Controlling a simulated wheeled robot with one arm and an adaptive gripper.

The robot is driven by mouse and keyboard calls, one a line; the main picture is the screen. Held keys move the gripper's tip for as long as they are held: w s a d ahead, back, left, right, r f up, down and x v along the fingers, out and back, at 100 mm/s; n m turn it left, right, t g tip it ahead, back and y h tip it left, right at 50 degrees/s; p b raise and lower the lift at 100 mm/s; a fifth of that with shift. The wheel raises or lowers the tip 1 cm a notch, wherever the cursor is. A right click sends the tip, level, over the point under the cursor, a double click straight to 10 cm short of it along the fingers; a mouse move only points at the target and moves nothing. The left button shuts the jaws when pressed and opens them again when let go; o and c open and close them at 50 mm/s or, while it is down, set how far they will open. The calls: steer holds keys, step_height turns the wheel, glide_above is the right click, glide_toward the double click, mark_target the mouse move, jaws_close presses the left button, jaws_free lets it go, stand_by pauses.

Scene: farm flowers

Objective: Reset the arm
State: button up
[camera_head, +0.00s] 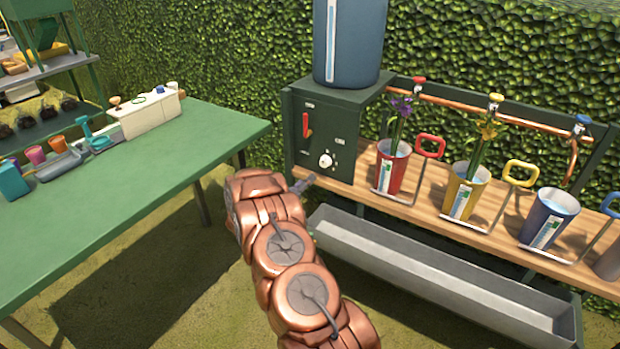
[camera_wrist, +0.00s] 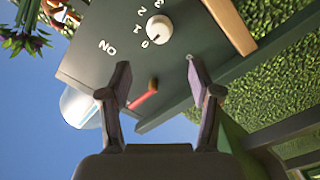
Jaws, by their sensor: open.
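My copper arm reaches up from the bottom of the head view, and my gripper (camera_head: 303,184) shows only as a small dark tip just in front of the green control box (camera_head: 318,120). In the wrist view my gripper (camera_wrist: 158,66) has its two fingers spread apart with nothing between them. Beyond them is the box's face with a white numbered dial (camera_wrist: 159,29) and a red lever (camera_wrist: 143,97). The fingers appear apart from both. The head view also shows the red lever (camera_head: 306,125) upright and the white dial (camera_head: 326,161).
A blue tank (camera_head: 350,40) stands on the box. Red (camera_head: 391,168), yellow (camera_head: 463,192) and blue cups (camera_head: 549,218) line the wooden shelf, with flowers in the red and yellow ones. A grey trough (camera_head: 440,275) lies below. A green table (camera_head: 120,190) stands left.

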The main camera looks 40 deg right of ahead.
steer(key=shift+s+a, duration=0.1)
steer(key=shift+a, duration=0.15)
stand_by(0.5)
